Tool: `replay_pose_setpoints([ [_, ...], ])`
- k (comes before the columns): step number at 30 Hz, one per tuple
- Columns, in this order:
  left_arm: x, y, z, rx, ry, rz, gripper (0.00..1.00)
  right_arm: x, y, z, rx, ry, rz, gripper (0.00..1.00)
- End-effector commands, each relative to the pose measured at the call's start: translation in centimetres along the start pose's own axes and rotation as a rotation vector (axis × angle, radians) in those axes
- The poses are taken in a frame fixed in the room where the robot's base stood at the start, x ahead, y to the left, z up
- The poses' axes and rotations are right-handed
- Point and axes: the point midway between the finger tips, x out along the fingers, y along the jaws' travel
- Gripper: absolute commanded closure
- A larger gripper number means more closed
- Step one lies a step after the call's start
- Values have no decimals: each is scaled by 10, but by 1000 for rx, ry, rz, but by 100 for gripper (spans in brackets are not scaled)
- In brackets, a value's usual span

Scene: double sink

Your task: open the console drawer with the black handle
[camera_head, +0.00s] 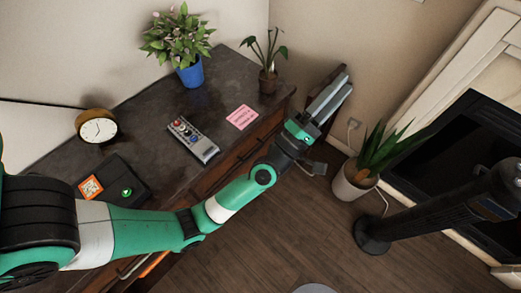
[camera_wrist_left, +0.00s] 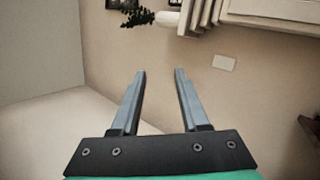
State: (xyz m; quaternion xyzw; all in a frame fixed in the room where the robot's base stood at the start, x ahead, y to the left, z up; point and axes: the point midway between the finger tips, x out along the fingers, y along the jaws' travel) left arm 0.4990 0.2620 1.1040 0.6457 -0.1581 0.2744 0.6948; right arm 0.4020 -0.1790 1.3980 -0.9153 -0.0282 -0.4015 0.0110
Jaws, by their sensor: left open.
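The console (camera_head: 150,98) has a dark, worn top and a brown wooden front (camera_head: 238,160) with drawers. Much of that front is hidden by my left arm, and I cannot make out a black handle on it. My left gripper (camera_head: 346,80) is past the console's right end, clear of the front and touching no drawer. It is open and empty. In the left wrist view its two grey fingers (camera_wrist_left: 160,72) stand apart against a beige wall, with no drawer or handle between them.
On the console are a clock (camera_head: 98,126), a remote (camera_head: 192,139), a pink note (camera_head: 241,117), a blue flowerpot (camera_head: 190,75) and a small potted plant (camera_head: 268,80). A white planter (camera_head: 352,185) and a black post (camera_head: 430,213) stand right. Wooden floor (camera_head: 270,235) is open in front.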

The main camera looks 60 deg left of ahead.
Motion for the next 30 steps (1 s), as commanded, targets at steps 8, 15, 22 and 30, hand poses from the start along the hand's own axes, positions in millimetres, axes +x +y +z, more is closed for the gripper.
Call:
replay_pose_setpoints([
  [8,-240,-206,-141,-266,511,-422,55,-32,0,30,0,0,0,100],
  [15,-375,-246,-185,-287,757,-579,55,-40,0,37,0,0,0,100],
  [22,-379,-249,-190,-287,771,-584,55,-41,0,38,0,0,0,100],
  [30,-351,-280,-217,-288,770,-580,55,-54,0,50,0,0,0,100],
])
